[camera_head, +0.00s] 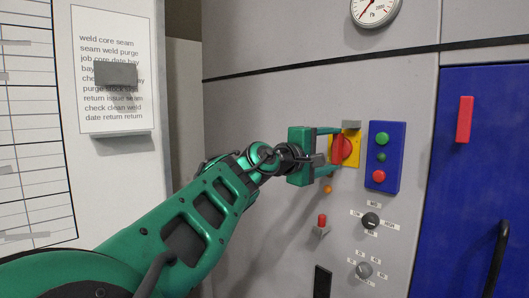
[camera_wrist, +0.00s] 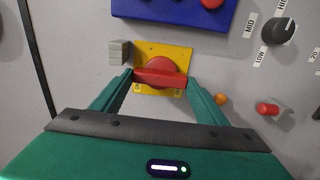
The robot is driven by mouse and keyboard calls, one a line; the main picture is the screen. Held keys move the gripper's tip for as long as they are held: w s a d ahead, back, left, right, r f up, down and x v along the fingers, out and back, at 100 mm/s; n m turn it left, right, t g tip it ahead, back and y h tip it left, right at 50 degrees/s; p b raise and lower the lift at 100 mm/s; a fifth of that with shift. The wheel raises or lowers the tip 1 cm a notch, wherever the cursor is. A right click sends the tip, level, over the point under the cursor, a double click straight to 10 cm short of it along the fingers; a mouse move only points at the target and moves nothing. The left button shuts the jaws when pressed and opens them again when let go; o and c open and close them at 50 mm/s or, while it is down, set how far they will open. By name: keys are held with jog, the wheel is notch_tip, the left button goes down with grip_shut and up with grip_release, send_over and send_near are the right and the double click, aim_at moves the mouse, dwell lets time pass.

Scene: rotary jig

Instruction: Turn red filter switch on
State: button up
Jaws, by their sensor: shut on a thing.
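The red rotary switch (camera_head: 345,149) sits on a yellow square plate (camera_head: 356,150) on the grey panel. In the wrist view, the switch's red handle bar (camera_wrist: 160,77) lies roughly crosswise on its round red base, and the yellow plate (camera_wrist: 148,49) shows around it. My gripper (camera_head: 329,149) reaches the switch from the left in the head view. In the wrist view, its two green fingers (camera_wrist: 160,84) stand at either end of the handle bar, shut on it. Small labels on the plate are partly visible but too small to read.
A blue box (camera_head: 372,153) with green and red buttons is right of the switch. A grey block (camera_wrist: 119,52) is beside the plate. An orange lamp (camera_head: 327,189), a red toggle (camera_head: 322,221) and black knob (camera_head: 370,220) are below. A blue door (camera_head: 470,190) is at right.

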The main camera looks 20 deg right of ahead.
jog(key=shift+w+a+f+n, duration=0.15)
jog(key=shift+w+a+n, duration=0.1)
jog(key=shift+n, duration=0.05)
jog(key=o, duration=1)
jog(key=shift+o, duration=0.2)
jog(key=shift+s+d, duration=0.1)
jog(key=v, duration=1)
jog(key=shift+a, duration=0.35)
